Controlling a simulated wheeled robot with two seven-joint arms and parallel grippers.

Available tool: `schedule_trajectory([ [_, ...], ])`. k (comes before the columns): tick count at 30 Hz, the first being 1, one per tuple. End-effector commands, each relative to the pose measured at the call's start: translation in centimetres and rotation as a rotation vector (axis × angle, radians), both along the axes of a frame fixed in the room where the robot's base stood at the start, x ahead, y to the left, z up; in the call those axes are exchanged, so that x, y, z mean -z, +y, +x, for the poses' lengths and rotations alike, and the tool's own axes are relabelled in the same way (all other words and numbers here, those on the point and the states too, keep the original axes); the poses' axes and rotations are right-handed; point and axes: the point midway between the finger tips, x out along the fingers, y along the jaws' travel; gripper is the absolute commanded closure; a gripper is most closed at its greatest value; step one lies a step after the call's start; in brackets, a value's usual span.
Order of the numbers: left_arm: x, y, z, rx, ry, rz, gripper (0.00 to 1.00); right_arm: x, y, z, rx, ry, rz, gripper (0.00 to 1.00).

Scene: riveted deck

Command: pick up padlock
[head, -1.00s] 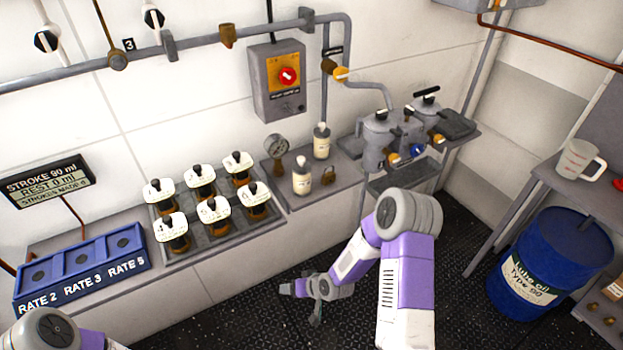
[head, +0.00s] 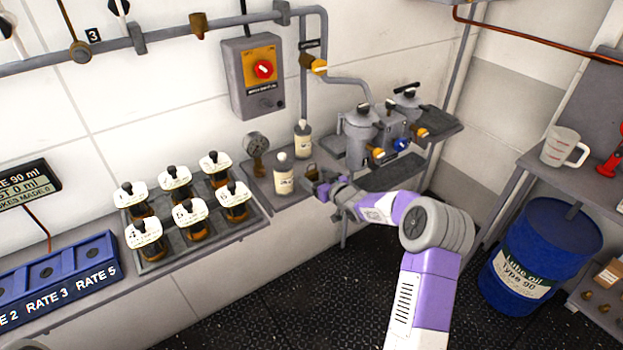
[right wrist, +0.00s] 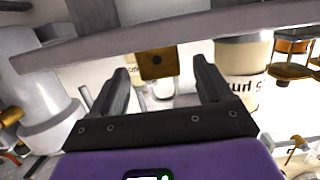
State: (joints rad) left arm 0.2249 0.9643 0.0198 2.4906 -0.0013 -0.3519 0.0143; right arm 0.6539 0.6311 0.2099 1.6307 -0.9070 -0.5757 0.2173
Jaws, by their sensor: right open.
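The small brass padlock (head: 311,172) stands on the grey shelf, right of the white-labelled front bottle (head: 284,180). My right gripper (head: 321,188) is open and empty, close in front of the padlock at the shelf's front edge. In the right wrist view, which is upside down, the padlock (right wrist: 157,62) shows ahead between the two open fingers (right wrist: 162,76). I cannot tell whether its body has come between the fingertips; nothing is gripped. Its shackle is partly unclear there. My left gripper is not in view.
A second bottle (head: 302,141) and a gauge (head: 257,150) stand behind and left. Grey canisters (head: 361,136) with valves stand to the right. A tray (head: 155,258) of several capped jars is further left. The shelf edge (right wrist: 130,45) crosses the wrist view.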

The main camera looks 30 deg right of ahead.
Motion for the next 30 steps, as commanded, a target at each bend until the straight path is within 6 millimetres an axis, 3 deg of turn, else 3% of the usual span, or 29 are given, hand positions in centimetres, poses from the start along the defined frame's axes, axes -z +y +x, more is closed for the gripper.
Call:
schedule_trajectory([
  [3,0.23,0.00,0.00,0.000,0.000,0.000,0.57,0.23,0.12,0.98,0.000,0.000,0.001,0.21],
  [11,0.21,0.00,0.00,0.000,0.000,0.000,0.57,0.21,0.10,1.18,0.000,0.001,0.001,0.21],
  [23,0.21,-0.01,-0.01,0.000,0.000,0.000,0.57,0.22,0.09,1.15,0.001,0.001,0.001,0.81],
  [30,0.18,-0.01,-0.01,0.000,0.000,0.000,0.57,0.09,0.09,1.15,0.001,0.000,0.000,0.84],
])
